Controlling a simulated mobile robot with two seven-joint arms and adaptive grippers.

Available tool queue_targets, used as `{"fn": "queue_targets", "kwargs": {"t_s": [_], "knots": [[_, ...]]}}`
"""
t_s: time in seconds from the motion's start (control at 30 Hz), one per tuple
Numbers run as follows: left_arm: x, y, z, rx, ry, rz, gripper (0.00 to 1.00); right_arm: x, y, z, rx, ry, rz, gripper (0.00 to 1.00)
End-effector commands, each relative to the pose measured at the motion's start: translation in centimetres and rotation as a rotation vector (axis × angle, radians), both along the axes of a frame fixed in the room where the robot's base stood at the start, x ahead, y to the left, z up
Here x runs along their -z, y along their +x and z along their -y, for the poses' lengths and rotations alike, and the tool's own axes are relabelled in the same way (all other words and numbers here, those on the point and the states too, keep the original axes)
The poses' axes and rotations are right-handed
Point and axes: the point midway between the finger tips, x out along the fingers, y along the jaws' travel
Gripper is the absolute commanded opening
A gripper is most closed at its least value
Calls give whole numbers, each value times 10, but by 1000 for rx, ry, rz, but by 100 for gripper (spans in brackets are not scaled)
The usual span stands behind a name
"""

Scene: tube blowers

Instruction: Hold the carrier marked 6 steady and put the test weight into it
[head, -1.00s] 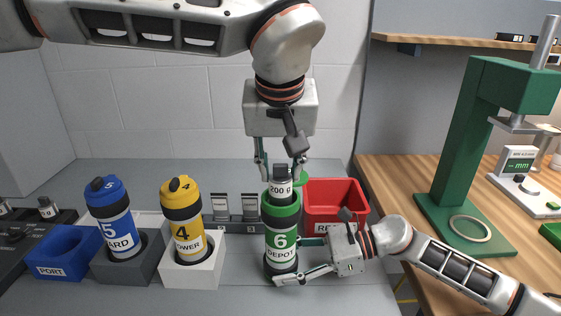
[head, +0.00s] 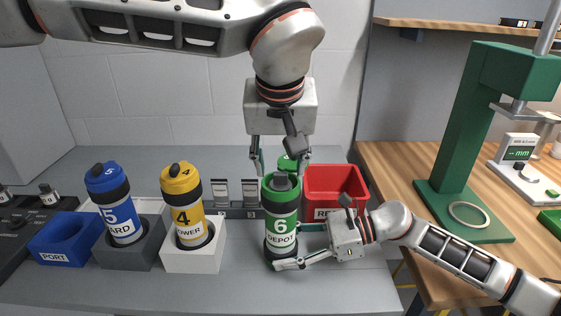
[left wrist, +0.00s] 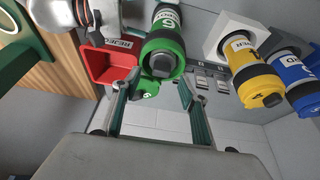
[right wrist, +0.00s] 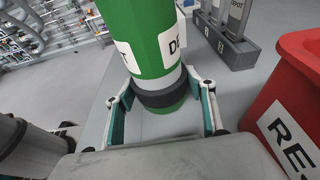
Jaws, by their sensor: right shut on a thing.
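The green carrier marked 6 (head: 281,222) stands upright on the grey bench. It also shows in the left wrist view (left wrist: 165,35) and the right wrist view (right wrist: 148,40). The test weight sits down inside its open mouth; only its dark top (head: 282,182) shows, also in the left wrist view (left wrist: 162,66). My left gripper (head: 281,170) is open and empty just above the carrier mouth, its fingers spread to either side. My right gripper (head: 287,246) is shut on the lower part of the carrier, around its dark band (right wrist: 160,94).
Yellow carrier 4 (head: 183,215) and a blue carrier (head: 116,215) stand in holders to the left, by a blue PORT tray (head: 66,257). A green press (head: 463,140) stands right.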

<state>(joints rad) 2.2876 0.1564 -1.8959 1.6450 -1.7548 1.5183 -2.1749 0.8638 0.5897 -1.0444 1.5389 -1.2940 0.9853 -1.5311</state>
Motion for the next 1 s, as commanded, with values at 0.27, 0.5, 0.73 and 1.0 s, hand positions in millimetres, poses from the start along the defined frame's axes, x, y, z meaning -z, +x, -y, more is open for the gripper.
{"fn": "queue_targets", "kwargs": {"t_s": [0.27,0.5,0.73,1.0], "knots": [[0,0,0,0,0,-1,49,0,0,0,-1,0,0,43],[-14,-5,0,-1,-1,2,49,0,0,0,-1,0,-1,43],[-56,-22,0,1,-2,4,49,0,0,0,-1,0,-1,43],[-98,-40,0,-1,0,1,49,0,0,0,-1,0,0,42]]}}
